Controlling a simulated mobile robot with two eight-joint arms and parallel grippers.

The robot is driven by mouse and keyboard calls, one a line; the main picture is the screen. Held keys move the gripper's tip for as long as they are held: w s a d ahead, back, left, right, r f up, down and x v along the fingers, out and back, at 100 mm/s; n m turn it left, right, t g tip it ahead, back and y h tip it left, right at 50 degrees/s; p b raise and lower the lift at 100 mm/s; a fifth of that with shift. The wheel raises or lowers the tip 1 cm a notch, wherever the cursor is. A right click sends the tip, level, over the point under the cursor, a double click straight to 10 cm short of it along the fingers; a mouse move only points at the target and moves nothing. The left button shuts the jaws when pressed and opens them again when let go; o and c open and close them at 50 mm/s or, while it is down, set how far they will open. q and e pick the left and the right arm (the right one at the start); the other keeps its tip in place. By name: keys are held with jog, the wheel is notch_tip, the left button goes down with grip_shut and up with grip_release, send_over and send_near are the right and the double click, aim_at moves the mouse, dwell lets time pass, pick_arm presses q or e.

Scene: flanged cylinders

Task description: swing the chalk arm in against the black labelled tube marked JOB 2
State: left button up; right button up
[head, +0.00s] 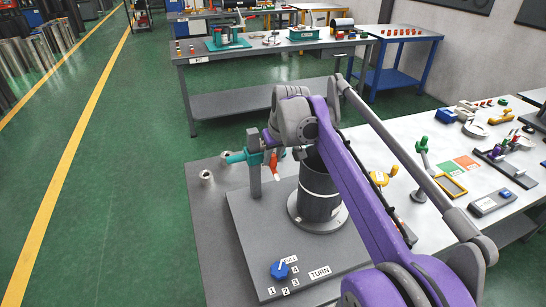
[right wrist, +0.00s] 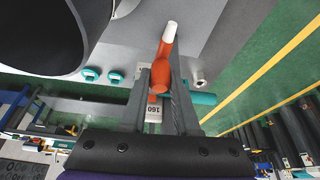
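The black tube (head: 319,192), with a thin white band, stands upright on a round grey flange on the grey base plate; I cannot read JOB 2 on it. In the right wrist view its dark wall (right wrist: 50,30) fills the top left. The chalk arm is an orange-red holder (head: 275,166) beside a grey post with teal parts. Its white tip (right wrist: 170,32) is apart from the tube, with grey plate showing between them. My right gripper (right wrist: 162,82) has its fingers on both sides of the orange holder (right wrist: 162,68) and looks shut on it. My left gripper is out of view.
A blue knob (head: 280,270) with numbered marks and a TURN label (head: 320,272) sit at the plate's front. A white bench (head: 400,150) with tools lies to the right. Small metal pieces (head: 206,177) stand left of the post. Green floor is free at left.

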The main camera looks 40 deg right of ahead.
grip_shut()
dwell(1.0)
